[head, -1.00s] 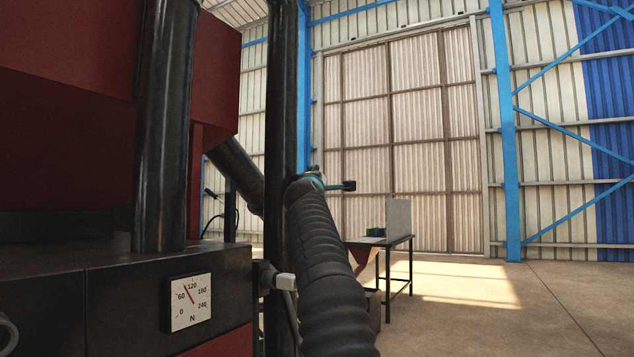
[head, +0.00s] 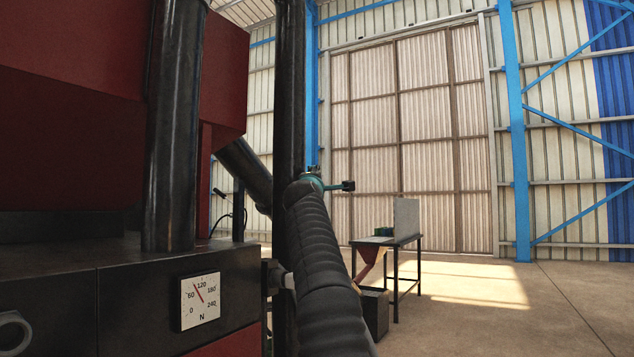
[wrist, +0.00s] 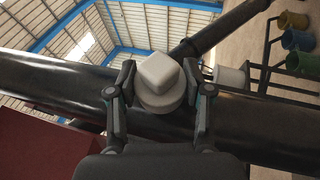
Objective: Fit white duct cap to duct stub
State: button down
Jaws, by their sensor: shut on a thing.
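The white duct cap (wrist: 160,72) shows in the wrist view as a squared, rounded knob on a round flange. My gripper (wrist: 160,84) is shut on it, with one dark finger on each side. A thick dark pipe (wrist: 55,85) crosses the view behind the cap. I cannot tell whether the cap touches anything there. No duct stub can be made out clearly; it may be hidden behind the cap. In the head view my black-sleeved arm rises in front of a dark column (head: 290,110), and my grip on the cap cannot be made out.
The red and black press (head: 75,290) with its force dial (head: 200,301) fills the left. A small table (head: 385,240) with an upright panel stands beyond my arm. Coloured bins (wrist: 298,40) show at the wrist view's right. The floor at right (head: 500,310) is clear.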

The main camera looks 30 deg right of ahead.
dwell(0.3)
jog(key=shift+c, duration=2)
grip_release()
jog(key=shift+s+a, duration=0.1)
jog(key=shift+s, duration=0.1)
jog(key=v, duration=1.1)
jog(key=shift+s+a, duration=0.2)
jog(key=shift+s, duration=0.05)
jog(key=shift+f, duration=0.1)
